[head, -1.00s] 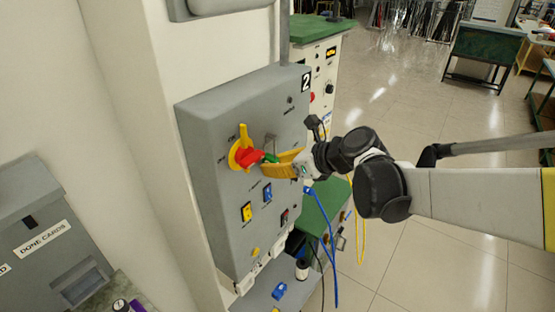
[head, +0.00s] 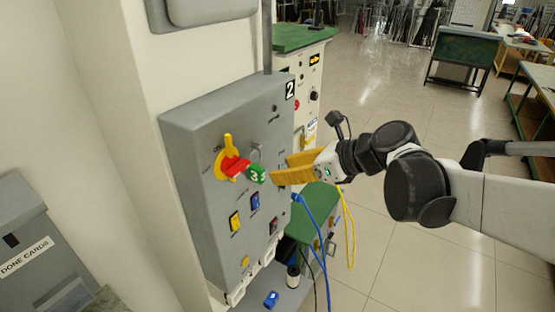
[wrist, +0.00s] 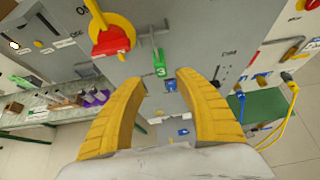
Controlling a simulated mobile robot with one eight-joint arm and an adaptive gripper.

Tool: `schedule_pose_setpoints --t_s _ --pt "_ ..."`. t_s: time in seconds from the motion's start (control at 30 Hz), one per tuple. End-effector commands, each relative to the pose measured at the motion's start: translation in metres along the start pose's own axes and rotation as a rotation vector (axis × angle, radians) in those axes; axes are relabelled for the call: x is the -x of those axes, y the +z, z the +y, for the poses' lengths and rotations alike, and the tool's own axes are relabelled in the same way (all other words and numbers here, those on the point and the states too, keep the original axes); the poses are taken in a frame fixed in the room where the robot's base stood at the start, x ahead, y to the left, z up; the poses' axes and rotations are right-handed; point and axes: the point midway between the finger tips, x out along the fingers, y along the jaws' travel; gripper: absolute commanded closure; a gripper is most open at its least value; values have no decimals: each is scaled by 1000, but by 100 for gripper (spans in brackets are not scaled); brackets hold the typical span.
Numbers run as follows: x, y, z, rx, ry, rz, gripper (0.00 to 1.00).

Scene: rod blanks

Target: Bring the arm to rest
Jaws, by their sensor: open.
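My arm reaches in from the right in the head view, and my gripper (head: 277,170) has yellow fingers. It is open and empty in front of the grey panel box (head: 190,130) marked 2. In the wrist view the two fingers (wrist: 156,90) stand wide apart with nothing between their tips. A green padlock (head: 256,174) marked 3 hangs beside the red and yellow rotary switch (head: 233,166). In the wrist view the padlock (wrist: 159,66) hangs beyond the fingertips, apart from them. Whether its shackle is closed I cannot tell.
Blue and yellow cables (head: 351,235) hang close below my gripper. A green-topped cabinet (head: 300,38) stands behind the panel. A grey box labelled DONE CARDS (head: 25,255) is at lower left. Open tiled floor (head: 400,90) lies to the right.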

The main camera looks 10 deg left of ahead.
Motion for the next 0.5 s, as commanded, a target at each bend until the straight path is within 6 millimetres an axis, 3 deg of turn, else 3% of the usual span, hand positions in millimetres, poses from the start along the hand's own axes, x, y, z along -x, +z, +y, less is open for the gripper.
schedule_pose_setpoints --t_s 0.1,0.27,0.37,0.47,0.5 --pt "19 0 -1 -1 -1 0 60" --pt "30 -12 1 47 -12 17 60" --pt "36 -51 7 226 -48 86 60" --pt "45 -120 17 550 -86 226 60" --pt "51 -152 21 708 -90 300 60"
